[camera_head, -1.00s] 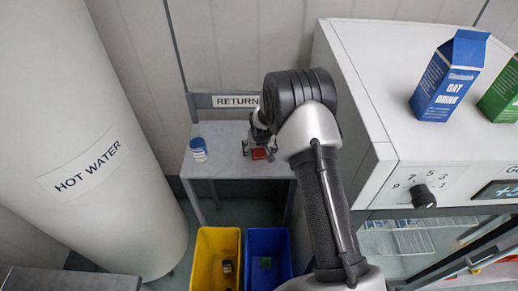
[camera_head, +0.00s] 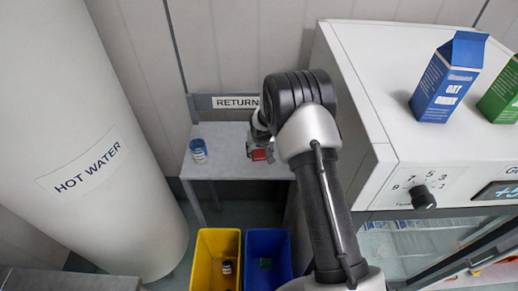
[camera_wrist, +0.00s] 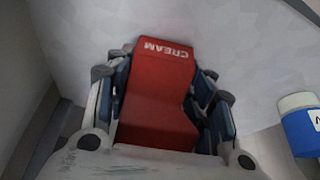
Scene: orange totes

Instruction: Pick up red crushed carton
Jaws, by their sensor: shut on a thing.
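The red crushed carton (camera_wrist: 158,95), marked CREAM, sits between the two fingers of my gripper (camera_wrist: 165,90) in the wrist view. The fingers press against its left and right sides. In the head view the carton (camera_head: 260,155) shows as a small red patch at the return table (camera_head: 222,168), below my gripper (camera_head: 257,140). My arm hides part of the gripper there. I cannot tell whether the carton still touches the table.
A blue and white container (camera_head: 198,151) stands on the table's left; it also shows in the wrist view (camera_wrist: 303,128). A yellow bin (camera_head: 204,262) and a blue bin (camera_head: 284,240) stand below. A white appliance (camera_head: 375,100) with cartons on top is close at right.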

